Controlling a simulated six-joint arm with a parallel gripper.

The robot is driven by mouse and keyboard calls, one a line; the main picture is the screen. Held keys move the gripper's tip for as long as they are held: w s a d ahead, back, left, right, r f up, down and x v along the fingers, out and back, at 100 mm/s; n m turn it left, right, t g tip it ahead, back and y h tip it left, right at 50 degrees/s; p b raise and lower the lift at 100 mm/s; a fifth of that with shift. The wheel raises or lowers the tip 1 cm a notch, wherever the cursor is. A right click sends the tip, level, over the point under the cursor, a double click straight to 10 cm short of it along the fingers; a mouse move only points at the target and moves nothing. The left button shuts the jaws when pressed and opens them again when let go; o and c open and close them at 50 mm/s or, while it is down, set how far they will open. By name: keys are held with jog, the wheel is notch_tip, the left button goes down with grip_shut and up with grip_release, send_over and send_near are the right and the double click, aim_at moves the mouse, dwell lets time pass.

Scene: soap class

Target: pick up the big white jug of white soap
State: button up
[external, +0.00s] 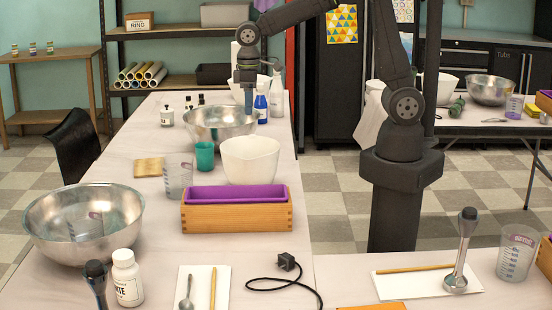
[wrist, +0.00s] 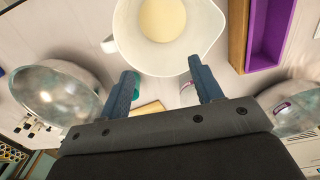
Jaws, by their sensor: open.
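The big white jug (external: 250,160) stands upright on the long table, behind the wooden mould with the purple liner. In the wrist view the jug (wrist: 205,45) is at the top, cut off by the edge, with a handle at its left and pale cream soap (wrist: 163,18) inside. My gripper (external: 248,103) points down near the far steel bowl, farther back than the jug. In the wrist view my gripper (wrist: 161,67) has its two blue fingers wide apart, with nothing between them. The fingers are below the jug in that picture and do not hold it.
The far steel bowl (external: 218,124), teal cup (external: 204,155), clear beaker (external: 178,180) and purple-lined wooden mould (external: 236,216) surround the jug. Blue and white bottles (external: 261,103) stand close to my gripper. A large steel bowl (external: 84,250) is at the near left. Bare tabletop lies right of the jug.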

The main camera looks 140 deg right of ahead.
jog(key=c, duration=0.4)
